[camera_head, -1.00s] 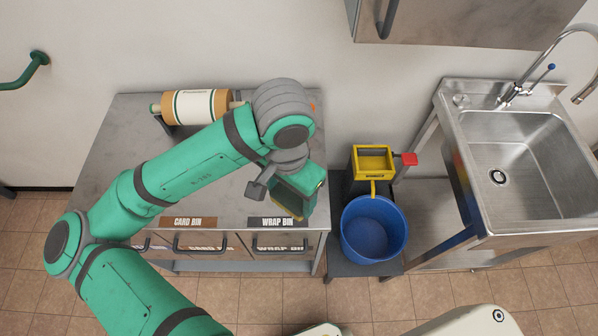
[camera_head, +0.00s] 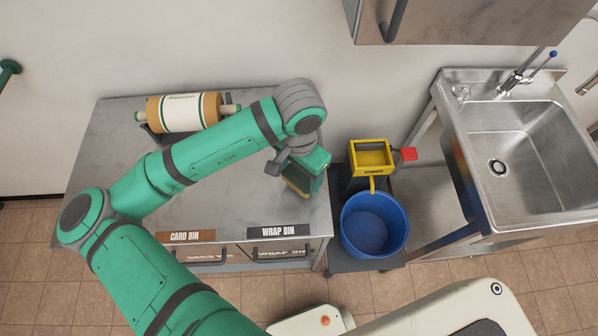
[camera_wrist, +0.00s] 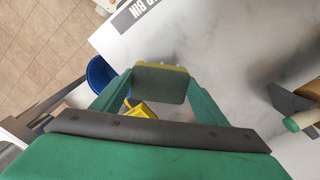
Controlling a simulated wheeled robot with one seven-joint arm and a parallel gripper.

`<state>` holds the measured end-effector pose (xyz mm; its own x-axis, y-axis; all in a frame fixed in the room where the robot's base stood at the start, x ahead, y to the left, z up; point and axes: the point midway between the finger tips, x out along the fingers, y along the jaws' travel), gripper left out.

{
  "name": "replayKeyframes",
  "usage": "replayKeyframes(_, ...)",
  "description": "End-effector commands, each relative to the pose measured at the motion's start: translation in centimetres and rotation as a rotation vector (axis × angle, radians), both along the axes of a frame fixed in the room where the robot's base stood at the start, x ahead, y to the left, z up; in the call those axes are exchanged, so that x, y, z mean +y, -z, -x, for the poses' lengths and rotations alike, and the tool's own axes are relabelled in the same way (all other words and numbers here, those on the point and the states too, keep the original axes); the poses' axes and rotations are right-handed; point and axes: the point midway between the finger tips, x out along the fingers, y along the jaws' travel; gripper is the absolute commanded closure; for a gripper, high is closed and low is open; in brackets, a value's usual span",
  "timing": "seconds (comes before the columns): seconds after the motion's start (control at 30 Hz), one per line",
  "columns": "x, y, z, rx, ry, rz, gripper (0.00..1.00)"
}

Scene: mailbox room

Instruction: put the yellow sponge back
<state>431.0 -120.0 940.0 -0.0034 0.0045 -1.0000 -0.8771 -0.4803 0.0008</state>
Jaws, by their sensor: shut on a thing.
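The yellow sponge (camera_wrist: 160,83) has a dark green face toward the wrist camera, with a yellow rim along its far edge. My gripper (camera_wrist: 158,92) is shut on it, one finger at each side. In the head view, my gripper (camera_head: 300,181) is over the right part of the metal table. Only a thin yellow strip of the sponge shows below it there, and I cannot tell whether the sponge touches the tabletop.
The metal table (camera_head: 235,200) has card and wrap bins at its front and a paper roll (camera_head: 187,112) at the back. To its right stand a blue bucket (camera_head: 374,224), a yellow open-topped box (camera_head: 371,157) with a red part, and a steel sink (camera_head: 520,150).

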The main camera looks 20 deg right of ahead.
Motion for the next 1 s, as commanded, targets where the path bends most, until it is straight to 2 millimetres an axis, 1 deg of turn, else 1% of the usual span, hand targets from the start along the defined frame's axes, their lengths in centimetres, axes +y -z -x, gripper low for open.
replayKeyframes(0.13, -0.3, 1.2, -0.4, 0.001, -0.004, 0.0, 0.66)
replayKeyframes(0.3, -0.1, 3.5, -0.4, 0.001, -0.007, 0.0, 0.66)
replayKeyframes(0.37, -0.1, 3.9, -0.4, 0.0, -0.005, -0.001, 0.66)
replayKeyframes(0.8, -0.1, 4.4, -0.4, 0.001, -0.006, 0.0, 0.66)
replayKeyframes(0.83, -0.1, 4.4, -0.4, 0.0, -0.006, 0.0, 0.26)
replayKeyframes(0.87, -0.1, 4.4, -0.4, 0.0, -0.006, 0.0, 0.19)
replayKeyframes(0.9, -0.1, 4.4, -0.4, 0.0, -0.006, 0.0, 0.15)
replayKeyframes(1.0, -0.1, 4.4, -0.4, 0.0, -0.006, 0.0, 0.15)
